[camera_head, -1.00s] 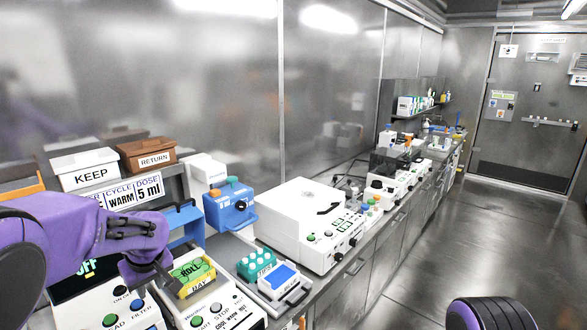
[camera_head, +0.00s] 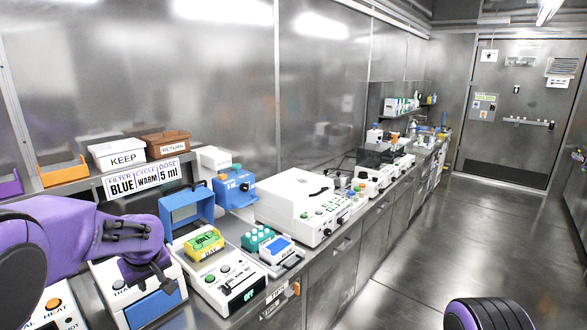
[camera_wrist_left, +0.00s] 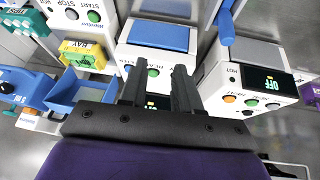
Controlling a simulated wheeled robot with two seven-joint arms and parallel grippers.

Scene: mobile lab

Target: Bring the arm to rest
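My left arm (camera_head: 60,235), purple with black joints, comes in from the left. Its gripper (camera_head: 152,282) hangs over the white device with a blue panel (camera_head: 155,308). In the left wrist view, the two dark fingers (camera_wrist_left: 157,75) stand apart with a visible gap and nothing between them. The device's blue panel (camera_wrist_left: 158,36) and buttons lie beyond the fingertips. I cannot tell the exact height above the device. The right gripper is not in view; a purple and black part of my own body shows at the bottom right.
KEEP (camera_head: 118,154) and RETURN (camera_head: 167,145) bins stand behind. The floor (camera_head: 410,260) at right is clear.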

